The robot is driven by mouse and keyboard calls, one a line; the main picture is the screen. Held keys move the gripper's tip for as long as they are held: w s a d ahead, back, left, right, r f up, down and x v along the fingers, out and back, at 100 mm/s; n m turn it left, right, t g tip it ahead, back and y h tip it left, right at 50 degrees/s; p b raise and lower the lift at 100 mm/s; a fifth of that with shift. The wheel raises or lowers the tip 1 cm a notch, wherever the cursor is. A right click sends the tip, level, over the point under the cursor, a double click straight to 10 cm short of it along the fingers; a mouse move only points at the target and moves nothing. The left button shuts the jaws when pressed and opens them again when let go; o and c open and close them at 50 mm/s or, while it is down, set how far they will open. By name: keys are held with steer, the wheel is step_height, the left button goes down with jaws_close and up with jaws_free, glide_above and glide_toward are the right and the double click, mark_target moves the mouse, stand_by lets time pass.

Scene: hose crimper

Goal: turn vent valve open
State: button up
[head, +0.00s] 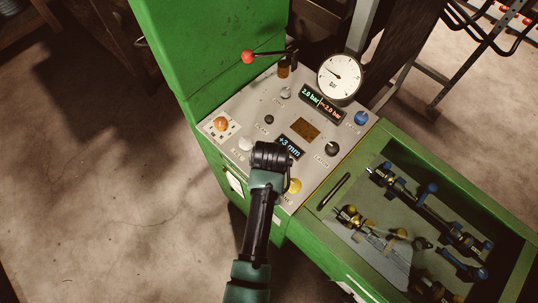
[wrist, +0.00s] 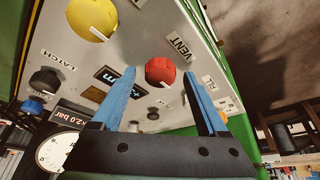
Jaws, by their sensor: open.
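The vent valve is a red round knob (wrist: 160,71) beside a "VENT" label on the grey panel in the wrist view. A short white mark shows near its lower edge. My gripper (wrist: 158,76) is open, with one blue finger on each side of the knob in that view. Gaps show between the fingers and the knob, and I cannot tell how near the tips are to the panel. In the head view my gripper (head: 270,157) is over the panel's front part and hides the red knob.
Near the gripper are a yellow knob (head: 295,186), a black knob (head: 332,148) and a white knob (head: 245,143). A red-tipped lever (head: 247,57) and a round gauge (head: 339,77) stand at the back. A green-edged tray (head: 324,212) with fittings lies to the right.

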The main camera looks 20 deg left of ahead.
jaws_close()
stand_by(0.3)
steer(key=m, duration=0.2)
steer(key=m+h+p, duration=0.1)
steer(key=shift+a+r+m+t, duration=0.1)
steer(key=shift+a+m+t, duration=0.05)
steer(key=shift+m+t, duration=0.2)
steer(key=m+h, duration=0.2)
steer(key=m, duration=0.2)
steer(key=shift+a+m+b, duration=0.1)
steer(key=shift+m+b, duration=0.25)
steer(key=m+h+b, duration=0.1)
steer(key=m, duration=0.1)
steer(key=m+g+h+b, duration=0.1)
steer(key=m, duration=0.2)
steer(key=shift+w+a+b, duration=0.15)
steer(key=shift+b, duration=0.2)
steer(key=shift+m+g+h+b, duration=0.25)
steer(key=shift+m+g+b, duration=0.3)
steer(key=shift+m, duration=0.6)
steer(key=shift+m+g+h+b, duration=0.3)
steer(key=shift+m+b, duration=0.4)
steer(key=shift+m, duration=0.45)
